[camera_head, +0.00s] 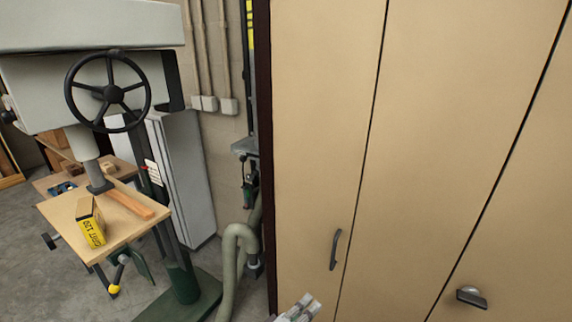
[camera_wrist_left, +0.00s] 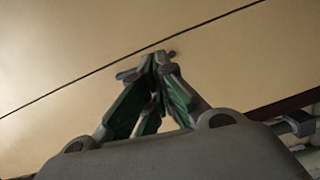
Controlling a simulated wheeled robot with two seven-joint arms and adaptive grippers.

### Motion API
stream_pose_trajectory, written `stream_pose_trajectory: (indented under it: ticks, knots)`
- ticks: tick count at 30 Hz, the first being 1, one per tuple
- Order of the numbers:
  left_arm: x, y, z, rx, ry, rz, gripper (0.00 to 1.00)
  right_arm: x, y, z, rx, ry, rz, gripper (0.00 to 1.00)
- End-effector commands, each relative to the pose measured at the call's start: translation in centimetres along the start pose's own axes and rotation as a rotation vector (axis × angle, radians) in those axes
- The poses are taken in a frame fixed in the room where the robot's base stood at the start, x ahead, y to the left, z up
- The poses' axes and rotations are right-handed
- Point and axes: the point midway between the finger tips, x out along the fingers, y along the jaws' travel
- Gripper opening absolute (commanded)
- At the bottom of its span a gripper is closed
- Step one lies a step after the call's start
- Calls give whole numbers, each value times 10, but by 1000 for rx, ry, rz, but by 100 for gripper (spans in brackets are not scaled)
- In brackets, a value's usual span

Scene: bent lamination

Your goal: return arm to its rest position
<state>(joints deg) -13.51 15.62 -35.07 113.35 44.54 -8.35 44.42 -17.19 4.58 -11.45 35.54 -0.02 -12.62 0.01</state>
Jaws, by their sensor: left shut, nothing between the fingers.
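My left gripper (camera_head: 300,308) shows only in part at the bottom edge of the head view, in front of the tan cabinet (camera_head: 318,120). In the left wrist view my left gripper (camera_wrist_left: 157,64) is shut, its green-padded fingers meeting at the tips with nothing between them. Behind it the wrist view shows a tan panel (camera_wrist_left: 80,45) with a dark seam. The rest of my left arm is out of the head view. My right gripper is in neither view.
The cabinet fills the right side, with dark handles (camera_head: 335,249) standing out from its doors. At left a drill press with a black handwheel (camera_head: 108,92) has a wooden table (camera_head: 125,228) bearing a yellow-and-black block (camera_head: 91,222) and an orange-brown strip (camera_head: 131,204). A hose (camera_head: 231,262) hangs between.

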Motion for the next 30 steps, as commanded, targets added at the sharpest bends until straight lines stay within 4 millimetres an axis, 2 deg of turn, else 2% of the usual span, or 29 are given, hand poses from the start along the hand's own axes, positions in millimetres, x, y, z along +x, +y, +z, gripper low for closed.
stream_pose_trajectory:
  ticks: [8,17,23,30]
  knots:
    - [-18,-10,-4,230,-72,-141,0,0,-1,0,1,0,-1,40]
    - [-52,-32,-20,480,-154,-341,0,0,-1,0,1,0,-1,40]
    - [-85,-49,-37,625,-214,-495,0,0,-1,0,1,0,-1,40]
    - [-136,-70,-60,766,-297,-702,0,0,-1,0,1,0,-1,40]
